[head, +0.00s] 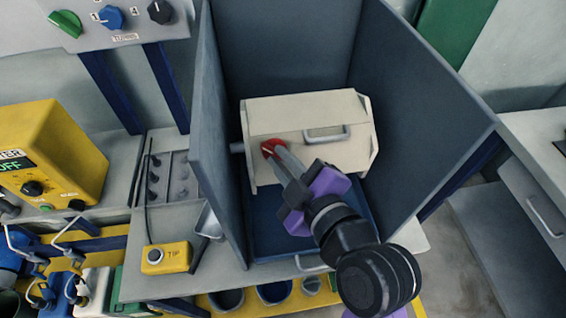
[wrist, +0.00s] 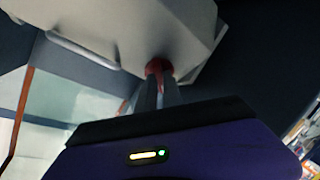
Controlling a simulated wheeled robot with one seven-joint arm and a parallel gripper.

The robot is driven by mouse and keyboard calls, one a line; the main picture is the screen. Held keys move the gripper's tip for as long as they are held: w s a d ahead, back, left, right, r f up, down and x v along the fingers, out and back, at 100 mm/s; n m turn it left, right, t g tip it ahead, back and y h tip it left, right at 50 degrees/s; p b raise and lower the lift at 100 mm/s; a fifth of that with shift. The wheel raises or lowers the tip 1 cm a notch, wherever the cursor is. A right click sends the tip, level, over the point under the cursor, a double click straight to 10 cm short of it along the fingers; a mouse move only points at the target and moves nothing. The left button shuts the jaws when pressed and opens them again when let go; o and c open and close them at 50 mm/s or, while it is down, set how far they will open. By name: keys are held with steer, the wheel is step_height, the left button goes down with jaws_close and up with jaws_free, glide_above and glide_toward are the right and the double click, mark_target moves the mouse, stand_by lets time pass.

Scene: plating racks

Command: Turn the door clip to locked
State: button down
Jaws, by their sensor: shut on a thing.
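The red door clip (head: 273,147) sits at the lower left of the front of a cream box (head: 280,118) with a grey bar handle. My gripper (head: 277,152) is shut on the clip, its fingers reaching in from the lower right. In the wrist view the red clip (wrist: 157,66) shows between and just beyond the fingertips (wrist: 158,80), against the cream box. The fingers hide part of the clip, and I cannot tell its lock position.
Tall dark panels (head: 222,120) stand left, behind and right of the box. A blue tray (head: 265,230) lies below it. A yellow TIP box (head: 166,257) and a yellow unit reading OFF (head: 50,150) stand to the left.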

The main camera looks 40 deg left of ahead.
steer(key=m+t, duration=0.1)
steer(key=m, duration=0.1)
steer(key=m+t, duration=0.1)
steer(key=m, duration=0.2)
steer(key=shift+s+f+m+t+p, duration=0.15)
steer(key=shift+s+m+t+p, duration=0.05)
steer(key=shift+m+t+p, duration=0.1)
steer(key=m+t+p, duration=0.1)
steer(key=m+p, duration=0.1)
steer(key=m, duration=0.1)
steer(key=shift+s+a+m, duration=0.1)
steer(key=shift+m, duration=0.2)
steer(key=shift+m+t+h+p, duration=0.3)
steer(key=shift+m+t+p, duration=0.2)
steer(key=shift+m+p, duration=0.25)
steer(key=shift+f+m, duration=0.1)
steer(key=shift+m, duration=0.15)
steer(key=c, duration=1.5)
jaws_free()
steer(key=shift+s, duration=0.1)
steer(key=shift+b+v, duration=0.9)
steer(key=shift+v, duration=2.95)
